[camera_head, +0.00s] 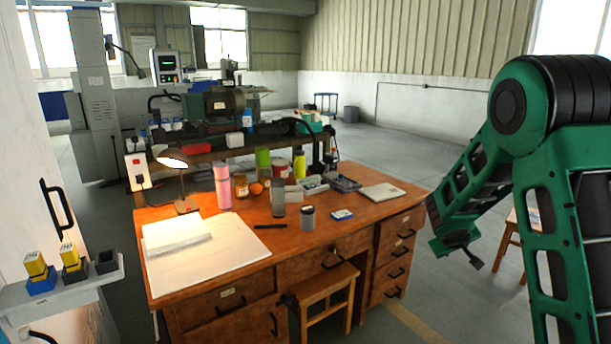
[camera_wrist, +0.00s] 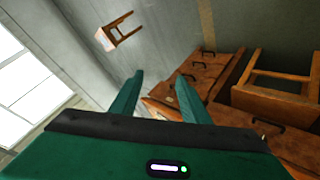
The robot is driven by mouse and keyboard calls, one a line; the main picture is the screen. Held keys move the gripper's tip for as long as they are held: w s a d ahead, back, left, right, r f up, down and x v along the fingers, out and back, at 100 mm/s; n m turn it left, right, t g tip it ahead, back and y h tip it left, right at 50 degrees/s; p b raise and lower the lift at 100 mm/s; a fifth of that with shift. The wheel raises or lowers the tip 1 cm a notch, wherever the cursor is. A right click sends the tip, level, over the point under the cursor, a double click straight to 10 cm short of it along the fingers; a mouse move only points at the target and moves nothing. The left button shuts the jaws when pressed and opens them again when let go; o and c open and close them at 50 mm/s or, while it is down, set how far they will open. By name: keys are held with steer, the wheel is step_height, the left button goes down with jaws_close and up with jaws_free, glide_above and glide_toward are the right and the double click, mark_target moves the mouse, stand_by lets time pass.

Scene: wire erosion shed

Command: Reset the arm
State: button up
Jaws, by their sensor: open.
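My green arm is bent at the right side of the head view, its forearm slanting down and left. My gripper (camera_wrist: 160,98) shows in the wrist view as two green fingers spread apart with nothing between them. In the head view the end of my arm hangs to the right of the wooden desk (camera_head: 215,287), apart from it. The desk also shows in the wrist view (camera_wrist: 205,72), beyond the fingers and to the right.
A wooden stool (camera_head: 325,295) stands at the desk's front. Another stool (camera_wrist: 119,29) stands on open floor. The desktop holds a lamp (camera_head: 172,160), a pink bottle (camera_head: 222,187), jars and papers. A wall shelf (camera_head: 95,287) with small blocks is at left.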

steer(key=s+d+r+m+g, duration=0.3)
steer(key=s+r, duration=0.1)
steer(key=s, duration=0.7)
steer(key=s+a+r+m+g+y, duration=0.1)
steer(key=s+a+y, duration=0.1)
steer(key=s, duration=1)
steer(key=s+a+r+m+g+y, duration=0.2)
steer(key=s+a, duration=0.1)
steer(key=s, duration=0.9)
steer(key=s+a+r+m+g+y, duration=0.1)
steer(key=s+a+r+m+y, duration=0.1)
steer(key=s, duration=1)
steer(key=shift+a+g, duration=0.4)
steer(key=shift+a, duration=0.05)
